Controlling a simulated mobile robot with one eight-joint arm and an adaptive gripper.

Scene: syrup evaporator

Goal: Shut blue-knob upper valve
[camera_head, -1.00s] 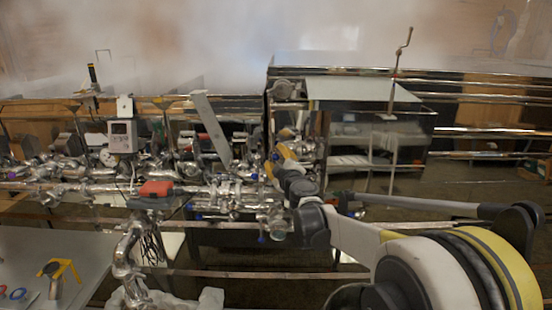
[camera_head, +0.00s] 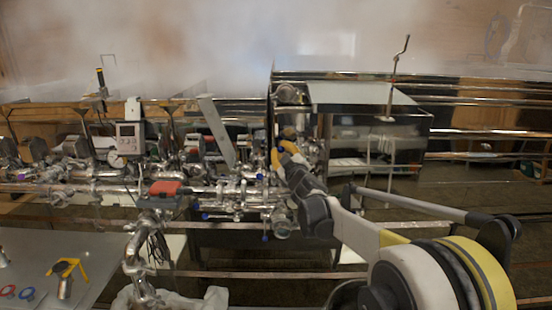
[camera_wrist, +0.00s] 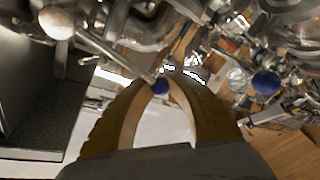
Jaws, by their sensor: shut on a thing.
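My gripper (camera_head: 277,158) is at the right end of the shiny pipework, beside the metal evaporator pan. In the wrist view its two curved yellow-brown fingers (camera_wrist: 168,72) are closed around a small blue knob (camera_wrist: 160,86) on a thin metal lever. The knob sits between the fingers near their tips; the exact contact is hard to see. A second blue knob (camera_wrist: 265,82) is on a valve to the right, apart from the fingers. In the head view, the gripper hides the held knob. Other blue knobs show lower down, one at the left (camera_head: 205,216) and one below the gripper (camera_head: 265,237).
Metal pipes and valves (camera_head: 80,178) crowd the space left of the gripper. A red-topped box (camera_head: 168,188) sits on them. The pan (camera_head: 365,95) stands right behind my arm. A grey table (camera_head: 40,250) is front left. Steam fills the back.

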